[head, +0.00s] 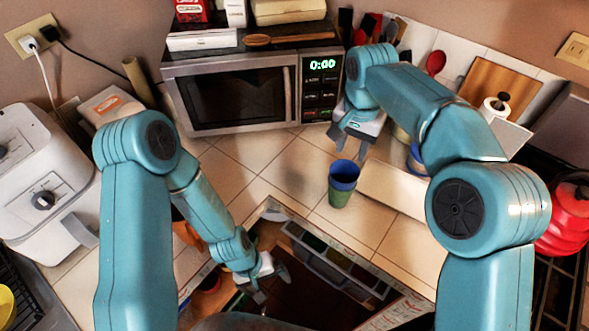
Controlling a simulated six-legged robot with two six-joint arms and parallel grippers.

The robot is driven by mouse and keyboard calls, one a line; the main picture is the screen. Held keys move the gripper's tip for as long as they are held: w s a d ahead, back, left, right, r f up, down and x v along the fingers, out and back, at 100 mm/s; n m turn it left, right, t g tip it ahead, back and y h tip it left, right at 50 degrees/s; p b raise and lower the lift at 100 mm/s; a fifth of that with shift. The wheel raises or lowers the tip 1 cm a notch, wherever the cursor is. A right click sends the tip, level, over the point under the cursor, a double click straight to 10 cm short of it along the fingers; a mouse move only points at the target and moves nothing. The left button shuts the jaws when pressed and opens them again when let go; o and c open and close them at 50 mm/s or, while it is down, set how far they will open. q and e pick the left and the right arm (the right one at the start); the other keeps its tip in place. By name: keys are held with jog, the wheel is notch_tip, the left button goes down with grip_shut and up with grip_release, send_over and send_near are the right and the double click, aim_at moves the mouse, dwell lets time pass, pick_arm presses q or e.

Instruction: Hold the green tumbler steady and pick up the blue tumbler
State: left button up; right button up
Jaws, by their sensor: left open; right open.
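The blue tumbler (345,170) sits nested inside the green tumbler (340,196), with its blue rim and upper wall showing above the green one. The pair stands upright on the tiled counter (292,178), right of centre in the head view. My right gripper (350,152) is open and empty, pointing down just above and behind the tumblers in the picture; I cannot tell the exact gap. My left gripper (273,286) is open and empty, low in the picture over the open drawer area, left of and nearer than the tumblers.
A microwave (245,88) stands behind, with boxes and a wooden spoon on top. An open drawer with a grey divided tray (335,262) lies below the counter edge. A white appliance (45,180) is at left, a red kettle (568,215) at right. Counter left of the tumblers is clear.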

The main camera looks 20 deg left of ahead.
pick_arm(q)
jog(key=w+r+n+h, duration=0.2)
jog(key=w+r+n, duration=0.1)
jog(key=w+n, duration=0.3)
jog(key=n+t+h, duration=0.5)
jog(key=n+h, duration=0.2)
jog(key=n, duration=0.3)
send_near(336, 188)
notch_tip(336, 188, down, 3)
jog(key=w+a, duration=0.2)
jog(key=a, duration=0.1)
jog(key=x, duration=1.3)
jog(key=shift+s+d, duration=0.1)
jog(key=shift+d, duration=0.05)
jog(key=shift+d+f, duration=0.1)
jog(key=shift+d, duration=0.25)
jog(key=shift+d+f, duration=0.15)
jog(key=shift+w+d+f, duration=0.15)
jog(key=shift+w+d, duration=0.05)
jog(key=shift+w, duration=0.2)
jog(key=shift+s, duration=0.1)
jog(key=shift+c, duration=0.3)
jog(key=shift+s, duration=0.1)
jog(key=c, duration=0.9)
jog(key=shift+c, duration=0.2)
pick_arm(e)
jog(key=shift+w+a+f, duration=0.15)
jog(key=shift+a, duration=0.05)
